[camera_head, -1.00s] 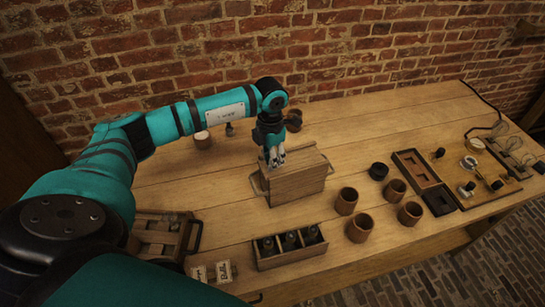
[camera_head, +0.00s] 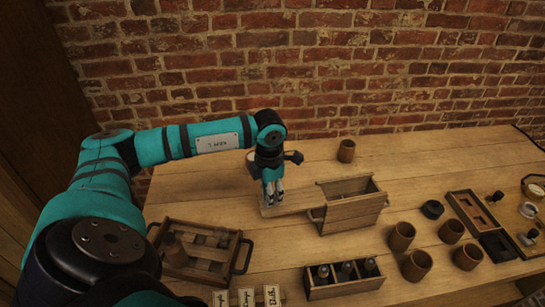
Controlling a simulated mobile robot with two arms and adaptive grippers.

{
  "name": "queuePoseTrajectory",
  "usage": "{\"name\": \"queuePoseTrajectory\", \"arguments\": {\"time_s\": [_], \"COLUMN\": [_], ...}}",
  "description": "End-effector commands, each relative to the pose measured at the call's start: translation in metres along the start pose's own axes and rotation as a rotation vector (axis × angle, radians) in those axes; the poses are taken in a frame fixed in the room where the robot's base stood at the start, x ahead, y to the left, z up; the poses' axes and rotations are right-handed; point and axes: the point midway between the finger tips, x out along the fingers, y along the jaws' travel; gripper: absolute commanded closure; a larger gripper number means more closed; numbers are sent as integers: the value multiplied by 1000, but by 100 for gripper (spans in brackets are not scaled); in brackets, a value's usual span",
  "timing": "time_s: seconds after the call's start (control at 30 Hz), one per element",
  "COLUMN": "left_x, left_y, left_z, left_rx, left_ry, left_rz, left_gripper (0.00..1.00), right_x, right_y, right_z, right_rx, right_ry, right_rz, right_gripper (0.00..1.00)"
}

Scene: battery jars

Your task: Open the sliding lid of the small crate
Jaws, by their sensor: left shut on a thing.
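The small wooden crate (camera_head: 352,216) stands mid-table with its top open, and I see into its dark inside. A flat wooden lid (camera_head: 297,203) lies to the left of the crate, its right end close to the crate's left side; I cannot tell whether they touch. My left gripper (camera_head: 272,198) points down at the lid's left part and is shut on it. The fingertips partly cover the lid. My right gripper is not in view.
A tray with handles (camera_head: 243,258) stands front left, near small labelled cards (camera_head: 271,296). A divided box with bottles (camera_head: 345,283) is in front of the crate. Several brown cups (camera_head: 402,237) stand to its right, and one cup (camera_head: 346,151) behind. The back left table is clear.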

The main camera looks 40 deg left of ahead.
Motion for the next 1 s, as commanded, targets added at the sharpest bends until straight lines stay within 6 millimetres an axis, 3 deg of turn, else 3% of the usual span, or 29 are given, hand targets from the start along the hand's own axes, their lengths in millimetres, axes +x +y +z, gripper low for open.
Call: {"name": "queuePoseTrajectory", "arguments": {"time_s": [0.23, 0.27, 0.4, 0.77, 1.0], "left_x": [-1, -1, -1, -6, -48], "left_y": [0, 0, 0, 0, 1], "left_z": [1, 1, 1, 1, 2], "left_rx": [0, 0, 0, 0, 0], "left_ry": [-3, -3, -2, -3, -7], "left_rz": [0, 0, 0, 0, 2], "left_gripper": [100, 70, 52, 51, 51], "right_x": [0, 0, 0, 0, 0], "right_y": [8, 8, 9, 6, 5], "right_z": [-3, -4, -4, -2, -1], "right_rx": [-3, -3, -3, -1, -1], "right_ry": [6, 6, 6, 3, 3], "right_rz": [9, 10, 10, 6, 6], "right_gripper": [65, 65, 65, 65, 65]}}
